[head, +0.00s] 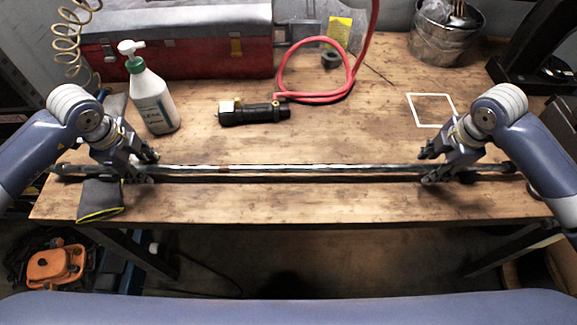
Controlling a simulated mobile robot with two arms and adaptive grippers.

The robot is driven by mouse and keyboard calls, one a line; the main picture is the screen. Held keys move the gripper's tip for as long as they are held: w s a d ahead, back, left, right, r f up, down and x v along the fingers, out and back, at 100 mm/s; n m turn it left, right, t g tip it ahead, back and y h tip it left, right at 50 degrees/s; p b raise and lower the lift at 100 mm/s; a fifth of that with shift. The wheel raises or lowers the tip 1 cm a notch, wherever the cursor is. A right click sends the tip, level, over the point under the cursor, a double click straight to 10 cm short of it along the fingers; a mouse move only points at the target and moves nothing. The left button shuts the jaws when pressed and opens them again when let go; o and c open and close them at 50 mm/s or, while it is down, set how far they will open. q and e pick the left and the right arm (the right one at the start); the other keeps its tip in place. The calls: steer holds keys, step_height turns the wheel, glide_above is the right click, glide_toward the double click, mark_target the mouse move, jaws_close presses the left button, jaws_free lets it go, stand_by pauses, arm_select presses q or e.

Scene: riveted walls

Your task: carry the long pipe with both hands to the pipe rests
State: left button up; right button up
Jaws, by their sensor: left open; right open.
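The long metal pipe (290,168) lies left to right across the front part of the wooden workbench (320,205). A dark strip, perhaps its shadow, runs just in front of it. My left gripper (147,168) is open, with its fingers around or beside the pipe's left part. My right gripper (430,167) is open at the pipe's right part in the same way. Whether the fingers touch the pipe I cannot tell. Dark pieces show near the pipe's ends, partly hidden by my arms; I cannot tell whether they are the pipe rests.
A pump bottle (151,97) stands behind my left gripper. A black tool (252,113) with a red hose (283,75) lies mid-bench. A red toolbox (180,52) and a metal bucket (444,35) stand behind. A dark cloth (100,198) hangs at the front left edge.

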arm_select(q)
steer(key=shift+f, duration=0.1)
steer(key=shift+c, duration=0.5)
arm_select(e)
steer(key=shift+f, duration=0.1)
steer(key=shift+c, duration=0.5)
arm_select(q)
jaws_close()
arm_select(e)
jaws_close()
arm_select(q)
steer(key=shift+w+r, duration=0.1)
steer(key=shift+r, duration=0.15)
arm_select(e)
steer(key=shift+w+r, duration=0.1)
steer(key=shift+r, duration=0.1)
arm_select(q)
steer(key=shift+r, duration=0.1)
arm_select(e)
steer(key=shift+r, duration=0.1)
